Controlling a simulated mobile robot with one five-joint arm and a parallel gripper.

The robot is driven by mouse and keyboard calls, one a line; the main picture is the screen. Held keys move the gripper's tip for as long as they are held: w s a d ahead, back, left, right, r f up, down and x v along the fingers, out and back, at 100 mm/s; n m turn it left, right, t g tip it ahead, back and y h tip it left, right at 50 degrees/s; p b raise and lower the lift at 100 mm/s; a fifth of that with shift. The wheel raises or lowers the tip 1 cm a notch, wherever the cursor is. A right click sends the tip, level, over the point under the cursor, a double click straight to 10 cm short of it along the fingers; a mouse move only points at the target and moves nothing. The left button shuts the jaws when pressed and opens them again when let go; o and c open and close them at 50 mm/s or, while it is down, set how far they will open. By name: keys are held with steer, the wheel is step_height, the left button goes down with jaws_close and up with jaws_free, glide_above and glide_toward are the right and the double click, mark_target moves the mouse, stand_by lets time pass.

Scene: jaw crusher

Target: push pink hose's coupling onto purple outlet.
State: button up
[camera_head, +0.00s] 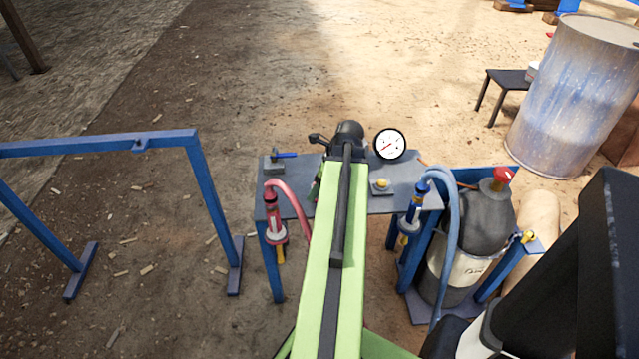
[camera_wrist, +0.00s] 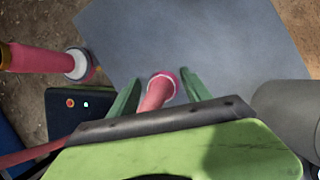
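A pink hose (camera_head: 294,203) arcs from the top of a red-pink fitting (camera_head: 271,207) at the bench's left edge and passes behind my green arm. A pink fitting with a white ring also lies left in the wrist view (camera_wrist: 38,60). My gripper (camera_wrist: 162,78) points down over the bench. Between its green fingers is a pink coupling-like piece (camera_wrist: 154,95) with a pale-rimmed end. Narrow gaps seem to show beside it, and its upper part is hidden under my palm. I cannot tell whether the fingers grip it. I cannot make out a purple outlet.
The grey bench top (camera_head: 408,192) carries a dial gauge (camera_head: 390,144), a yellow button (camera_head: 382,185) and a blue-handled valve (camera_head: 283,155). A blue hose (camera_head: 452,215) hangs right, before a dark tank (camera_head: 474,222). A blue frame (camera_head: 205,200) stands left.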

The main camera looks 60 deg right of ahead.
steer(key=p+v, duration=1.6)
steer(key=v, duration=0.1)
steer(key=shift+s+r, duration=0.15)
steer(key=shift+d, duration=0.15)
